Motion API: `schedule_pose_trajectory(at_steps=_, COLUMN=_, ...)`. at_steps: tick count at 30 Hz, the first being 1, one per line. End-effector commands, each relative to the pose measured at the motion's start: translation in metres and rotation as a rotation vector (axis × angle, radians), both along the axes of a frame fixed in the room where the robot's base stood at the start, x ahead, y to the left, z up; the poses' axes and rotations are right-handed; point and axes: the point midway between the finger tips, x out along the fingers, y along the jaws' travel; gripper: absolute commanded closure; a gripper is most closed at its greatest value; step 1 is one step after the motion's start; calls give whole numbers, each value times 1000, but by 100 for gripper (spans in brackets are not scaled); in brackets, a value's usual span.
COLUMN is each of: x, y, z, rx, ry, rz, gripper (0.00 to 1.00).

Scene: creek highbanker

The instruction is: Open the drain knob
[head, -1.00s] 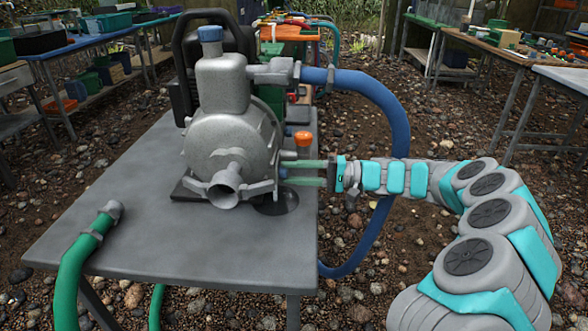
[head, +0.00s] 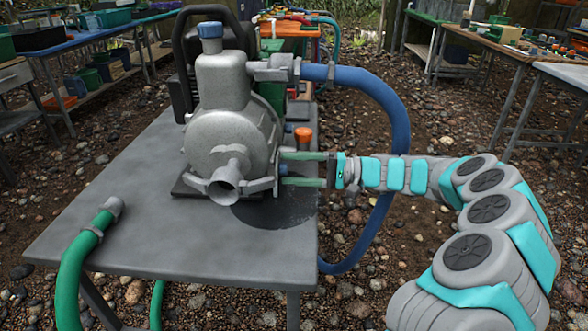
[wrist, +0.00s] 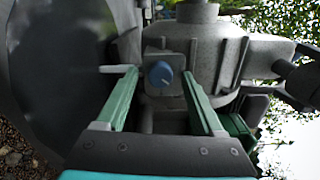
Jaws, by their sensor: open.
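The drain knob (wrist: 161,73) is small and blue with a pale mark, on the grey metal pump (head: 225,135). In the head view only a small blue part of the knob (head: 284,170) shows, between my fingers. My gripper (head: 281,168) is open, with its green fingers reaching to the pump's right side. In the wrist view my gripper (wrist: 160,78) has one finger on each side of the knob, with gaps between. A dark wet-looking patch (head: 275,212) lies on the table below the pump.
The pump stands on a grey metal table (head: 130,235). A blue hose (head: 395,115) loops from the pump behind my arm. An orange-topped part (head: 303,134) stands just above my fingers. A green hose (head: 75,260) lies at the table's left front.

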Motion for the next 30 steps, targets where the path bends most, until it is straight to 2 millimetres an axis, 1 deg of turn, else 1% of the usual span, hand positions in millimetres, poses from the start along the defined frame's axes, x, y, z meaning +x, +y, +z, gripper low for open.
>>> schedule_pose_trajectory(at_steps=5, x=0, y=-4, z=0, rx=0, ry=0, rz=-1, gripper=31)
schedule_pose_trajectory(at_steps=8, x=0, y=-12, z=0, rx=1, ry=-1, rz=-1, gripper=31)
schedule_pose_trajectory(at_steps=11, x=0, y=-25, z=-1, rx=2, ry=0, rz=-2, gripper=31)
schedule_pose_trajectory(at_steps=18, x=-1, y=-64, z=-1, rx=1, ry=-1, rz=-3, gripper=31)
schedule_pose_trajectory(at_steps=21, x=-2, y=-75, z=-1, rx=0, ry=1, rz=-3, gripper=31)
schedule_pose_trajectory(at_steps=24, x=-2, y=-78, z=-1, rx=0, ry=1, rz=-1, gripper=31)
schedule_pose_trajectory(at_steps=30, x=-3, y=-78, z=-1, rx=0, ry=1, rz=0, gripper=31)
